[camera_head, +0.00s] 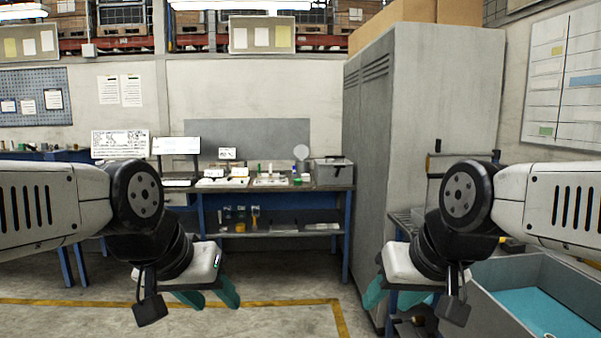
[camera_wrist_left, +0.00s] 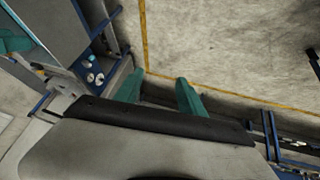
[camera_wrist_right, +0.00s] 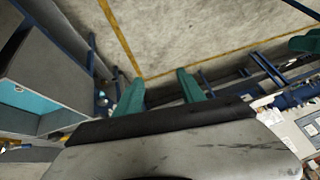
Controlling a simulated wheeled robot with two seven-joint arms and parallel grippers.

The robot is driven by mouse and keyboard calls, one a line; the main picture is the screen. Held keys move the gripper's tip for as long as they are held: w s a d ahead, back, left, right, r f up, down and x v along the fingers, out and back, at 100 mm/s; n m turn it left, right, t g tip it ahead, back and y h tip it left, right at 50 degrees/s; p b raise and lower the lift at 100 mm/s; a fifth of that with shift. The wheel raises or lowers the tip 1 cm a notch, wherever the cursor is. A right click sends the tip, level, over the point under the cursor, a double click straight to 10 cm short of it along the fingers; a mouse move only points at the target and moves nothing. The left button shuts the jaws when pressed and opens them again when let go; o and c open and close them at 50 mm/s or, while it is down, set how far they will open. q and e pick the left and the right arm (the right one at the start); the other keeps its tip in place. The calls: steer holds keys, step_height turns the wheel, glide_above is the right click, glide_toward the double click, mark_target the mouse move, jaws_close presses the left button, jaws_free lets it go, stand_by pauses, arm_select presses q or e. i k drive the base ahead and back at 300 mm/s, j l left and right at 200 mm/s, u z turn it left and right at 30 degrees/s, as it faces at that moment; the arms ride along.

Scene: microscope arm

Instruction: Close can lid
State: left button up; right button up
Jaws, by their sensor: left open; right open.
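A pale round disc (camera_head: 301,152) stands upright near the right end of the far workbench (camera_head: 328,182). It may be a raised can lid, but it is too small to tell, and I cannot make out a can body for certain. My left gripper (camera_head: 208,294) is open and empty, low over the floor, well short of the bench. It also shows in the left wrist view (camera_wrist_left: 158,92). My right gripper (camera_head: 392,297) is open and empty at the right, in front of the grey cabinet. It also shows in the right wrist view (camera_wrist_right: 158,92).
A grey box (camera_head: 333,172) and several small items sit on the bench. A tall grey cabinet (camera_head: 440,110) stands right of it. A grey bin with a blue inside (camera_head: 540,305) is at the lower right. The floor (camera_head: 285,322) between my grippers is clear.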

mark_target(302, 152)
steer(key=i+u, duration=0.1)
steer(key=i, duration=2.55)
steer(key=i+z, duration=0.15)
steer(key=i, duration=0.3)
steer(key=i+j+z, duration=0.15)
steer(key=i, duration=0.3)
steer(key=i+j+z, duration=0.15)
steer(key=i, duration=0.3)
steer(key=i+j+z, duration=0.15)
steer(key=i, duration=0.3)
steer(key=i+j+z, duration=0.35)
steer(key=i, duration=0.15)
steer(key=i+j+z, duration=0.35)
steer(key=i+l, duration=0.25)
steer(key=i, duration=0.25)
